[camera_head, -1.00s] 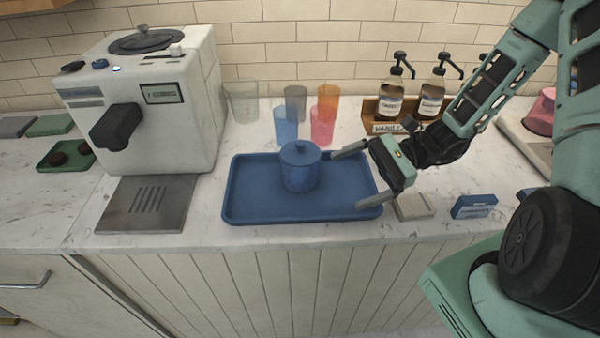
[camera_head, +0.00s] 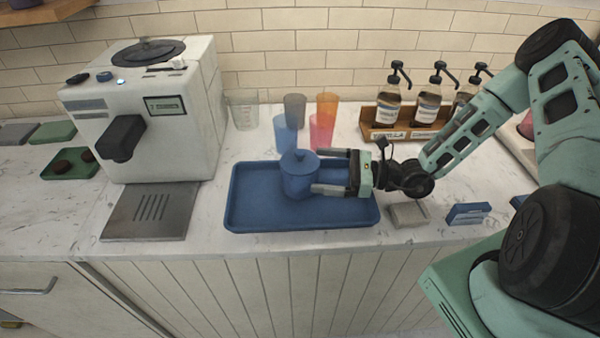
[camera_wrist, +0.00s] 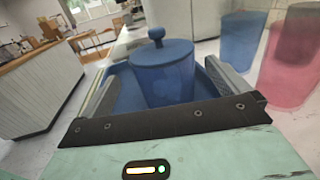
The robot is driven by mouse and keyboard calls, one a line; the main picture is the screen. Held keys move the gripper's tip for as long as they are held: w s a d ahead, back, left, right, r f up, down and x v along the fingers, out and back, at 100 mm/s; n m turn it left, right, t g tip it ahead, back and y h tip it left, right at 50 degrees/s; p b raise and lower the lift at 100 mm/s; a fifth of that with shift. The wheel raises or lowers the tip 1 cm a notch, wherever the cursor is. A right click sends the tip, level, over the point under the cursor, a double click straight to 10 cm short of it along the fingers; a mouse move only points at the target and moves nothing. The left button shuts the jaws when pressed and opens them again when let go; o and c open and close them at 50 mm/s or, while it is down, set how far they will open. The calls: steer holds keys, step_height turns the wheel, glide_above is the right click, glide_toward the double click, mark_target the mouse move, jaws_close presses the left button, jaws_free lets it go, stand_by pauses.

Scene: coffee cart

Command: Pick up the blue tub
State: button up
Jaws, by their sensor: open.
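The blue tub (camera_head: 297,181) is a round lidded pot with a knob on top. It stands upright in the blue tray (camera_head: 247,220) on the marble counter. My gripper (camera_head: 325,171) comes in from the right, low over the tray, with its fingers pointing left. The jaws are open, with one finger on the far side and one on the near side of the tub's right part. In the wrist view the tub (camera_wrist: 163,75) sits between the two spread fingers (camera_wrist: 160,85); whether either touches it is unclear.
A blue cup (camera_head: 285,133), a pink cup (camera_head: 321,130) and other clear cups stand just behind the tray. A coffee machine (camera_head: 180,130) is at the left. Pump bottles (camera_head: 427,103) stand in a wooden rack at the back right. A grey block (camera_head: 408,214) lies right of the tray.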

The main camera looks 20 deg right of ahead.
mark_target(300, 162)
steer(key=p+x, duration=0.1)
steer(key=x, duration=0.2)
steer(key=p+x, duration=0.1)
steer(key=x, duration=0.1)
steer(key=shift+w+a+r+p, duration=0.2)
steer(key=shift+w+r+p, duration=0.1)
steer(key=shift+w+a+f, duration=0.15)
steer(key=shift+a, duration=0.1)
steer(key=shift+c, duration=0.3)
steer(key=c, duration=1.1)
